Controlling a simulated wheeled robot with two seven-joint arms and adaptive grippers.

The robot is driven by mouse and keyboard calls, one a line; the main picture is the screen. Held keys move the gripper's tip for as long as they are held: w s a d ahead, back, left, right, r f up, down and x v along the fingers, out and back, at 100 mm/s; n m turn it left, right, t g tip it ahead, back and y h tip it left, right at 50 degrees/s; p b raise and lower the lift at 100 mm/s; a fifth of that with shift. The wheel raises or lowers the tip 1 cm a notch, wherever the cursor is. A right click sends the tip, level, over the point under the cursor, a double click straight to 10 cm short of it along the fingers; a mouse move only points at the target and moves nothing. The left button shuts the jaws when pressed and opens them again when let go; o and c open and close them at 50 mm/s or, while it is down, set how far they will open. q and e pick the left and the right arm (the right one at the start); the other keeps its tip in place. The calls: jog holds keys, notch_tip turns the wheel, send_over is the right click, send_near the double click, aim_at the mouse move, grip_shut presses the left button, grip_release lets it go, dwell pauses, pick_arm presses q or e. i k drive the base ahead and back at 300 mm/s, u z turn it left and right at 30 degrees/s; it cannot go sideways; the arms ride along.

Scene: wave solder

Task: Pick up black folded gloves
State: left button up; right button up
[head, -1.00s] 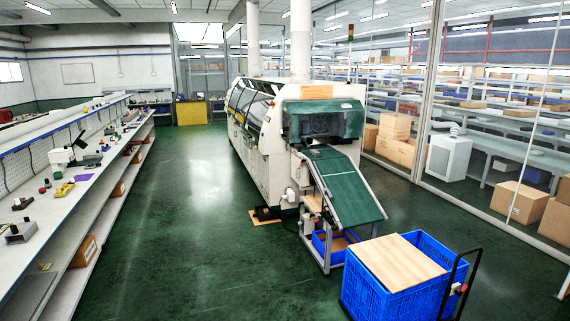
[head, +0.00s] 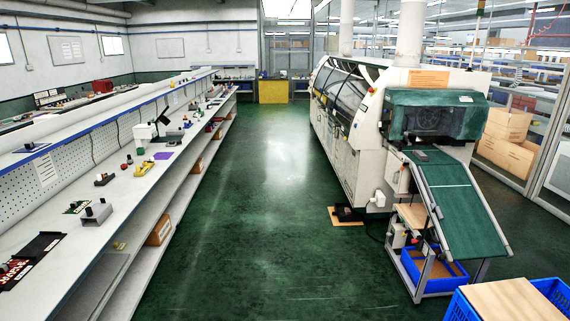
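I cannot make out the black folded gloves for certain in the head view. A flat black item (head: 42,246) with red and white marks lies at the near left end of the long white workbench (head: 130,196); I cannot tell what it is. A small dark piece (head: 76,207) lies farther along the bench, beside a grey block-like device (head: 97,213). Neither of my grippers is in view.
A yellow tool (head: 144,169) and a purple sheet (head: 163,156) lie farther along the bench. The green floor aisle (head: 255,220) is clear. The soldering machine (head: 345,125) and blue crate (head: 462,309) stand right.

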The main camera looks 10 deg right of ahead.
aim_at(419, 154)
jog(key=z, duration=0.05)
jog(key=i, duration=1.9)
jog(key=z, duration=0.6)
jog(key=i, duration=2)
jog(key=z, duration=0.5)
